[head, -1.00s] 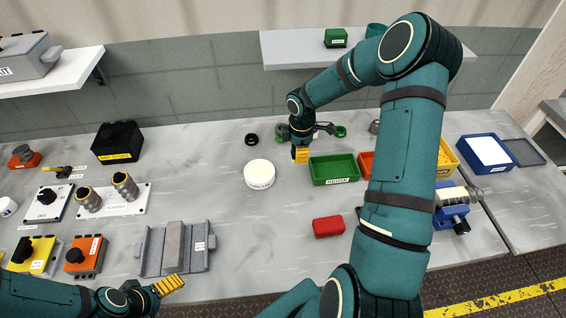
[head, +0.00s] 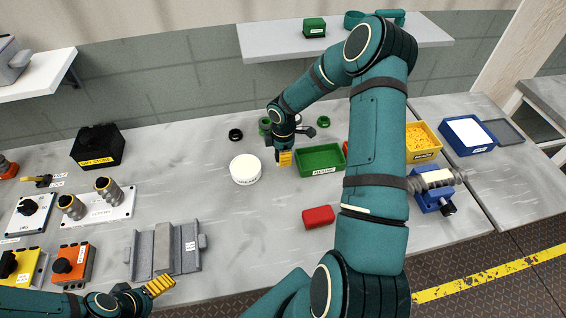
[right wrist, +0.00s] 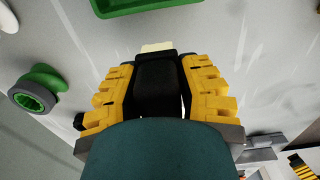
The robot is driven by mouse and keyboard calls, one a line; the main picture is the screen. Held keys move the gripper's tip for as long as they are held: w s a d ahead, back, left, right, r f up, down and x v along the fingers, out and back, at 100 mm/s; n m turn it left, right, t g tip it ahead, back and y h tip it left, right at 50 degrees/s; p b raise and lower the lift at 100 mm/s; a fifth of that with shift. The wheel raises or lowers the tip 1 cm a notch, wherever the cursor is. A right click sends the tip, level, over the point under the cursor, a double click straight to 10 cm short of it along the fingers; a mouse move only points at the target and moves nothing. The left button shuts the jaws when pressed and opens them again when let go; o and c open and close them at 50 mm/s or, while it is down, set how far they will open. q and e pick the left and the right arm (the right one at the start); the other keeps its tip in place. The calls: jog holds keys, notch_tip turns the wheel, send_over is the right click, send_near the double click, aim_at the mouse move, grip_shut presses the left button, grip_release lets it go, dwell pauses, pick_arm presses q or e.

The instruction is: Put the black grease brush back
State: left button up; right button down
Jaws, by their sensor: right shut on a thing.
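My right gripper (head: 285,158) is over the table between the white round tin (head: 246,169) and the green tray (head: 319,160). In the right wrist view the yellow fingers (right wrist: 158,85) are shut on the black grease brush (right wrist: 157,78). The brush's cream end points toward the top of that picture, near the green tray (right wrist: 145,5). The brush cannot be made out in the head view. My left gripper (head: 160,284) is at the table's front edge; whether its yellow fingers are open or shut is unclear.
Near the right gripper are a green spool-like part (right wrist: 38,88) and a black ring (head: 235,134). A red block (head: 318,216) lies in front of the green tray. A grey fixture (head: 165,249) and labelled switches stand left. My right arm hides part of the table.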

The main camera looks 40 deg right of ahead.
jog(key=shift+f, duration=1.9)
jog(key=c, duration=0.7)
grip_release()
jog(key=shift+f, duration=0.15)
